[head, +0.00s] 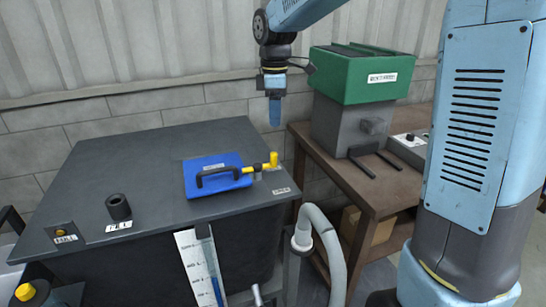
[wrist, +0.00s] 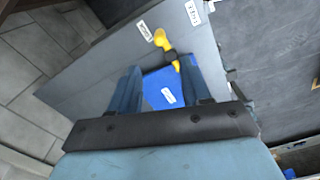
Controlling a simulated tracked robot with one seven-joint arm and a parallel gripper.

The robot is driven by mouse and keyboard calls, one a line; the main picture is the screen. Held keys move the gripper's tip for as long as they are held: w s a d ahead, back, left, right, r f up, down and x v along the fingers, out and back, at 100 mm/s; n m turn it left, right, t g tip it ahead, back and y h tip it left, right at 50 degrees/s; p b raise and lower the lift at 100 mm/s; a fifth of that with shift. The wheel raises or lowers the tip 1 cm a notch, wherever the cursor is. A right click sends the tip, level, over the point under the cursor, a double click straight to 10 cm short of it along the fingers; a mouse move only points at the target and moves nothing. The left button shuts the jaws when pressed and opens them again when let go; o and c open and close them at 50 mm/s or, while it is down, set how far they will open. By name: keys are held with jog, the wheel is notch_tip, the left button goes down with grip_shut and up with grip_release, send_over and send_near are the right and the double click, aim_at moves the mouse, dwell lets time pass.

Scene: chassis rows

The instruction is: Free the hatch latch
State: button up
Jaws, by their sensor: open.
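The blue hatch (head: 218,175) lies flat and closed on top of the dark tank, with a dark handle (head: 217,176) across it. The hatch latch (head: 264,165) is a yellow lever on a dark pivot at the hatch's right edge, with its yellow end towards the right. My gripper (head: 275,112) hangs pointing down, above and right of the latch, apart from it. In the wrist view my open, empty fingers (wrist: 161,92) frame the blue hatch (wrist: 160,88), and the yellow latch (wrist: 166,46) shows beyond the fingertips. The handle is not clear there.
A black filler neck (head: 118,207) stands on the left of the tank top (head: 150,165). A green and grey machine (head: 365,75) stands on a brown bench (head: 372,195) at right. A grey hose (head: 325,240) and a level gauge (head: 202,270) are at the tank's front.

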aim_at(273, 153)
notch_tip(273, 153, down, 14)
jog(key=shift+a+r, duration=0.1)
dwell(0.5)
grip_shut()
jog(key=shift+a, duration=0.15)
dwell(0.4)
